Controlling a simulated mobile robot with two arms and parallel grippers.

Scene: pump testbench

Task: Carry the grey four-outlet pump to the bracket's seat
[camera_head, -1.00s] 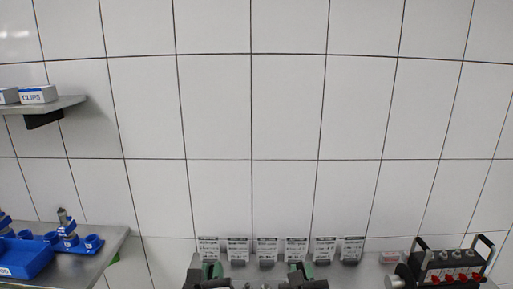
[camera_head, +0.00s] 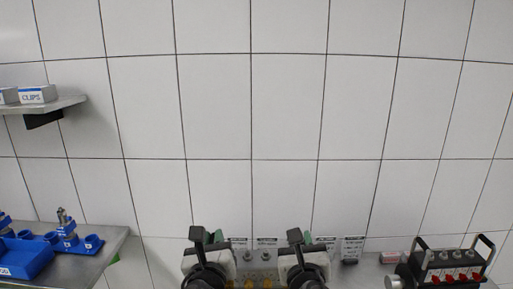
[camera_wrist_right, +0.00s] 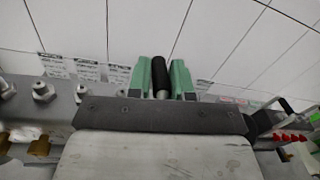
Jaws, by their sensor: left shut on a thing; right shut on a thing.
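The grey pump (camera_head: 257,271) is at the bottom edge of the head view, between my two grippers. Its steel nuts and brass-coloured fittings show; its lower part is cut off. My left gripper (camera_head: 208,238) and right gripper (camera_head: 306,239) stand at either end of it, green fingers pointing toward the wall. In the right wrist view, the right gripper's green fingers (camera_wrist_right: 163,80) are shut around a black handle grip, with the pump's grey body (camera_wrist_right: 64,110) to the left. The left fingers' hold is largely hidden behind that gripper's body. I cannot make out the bracket's seat.
A unit with red valves and black handles (camera_head: 455,263) stands at the right. Label cards (camera_head: 352,246) line the tiled wall behind the pump. At left are a side table with a blue tray (camera_head: 28,259) and blue holders, and a shelf (camera_head: 66,103) with a CLIPS box.

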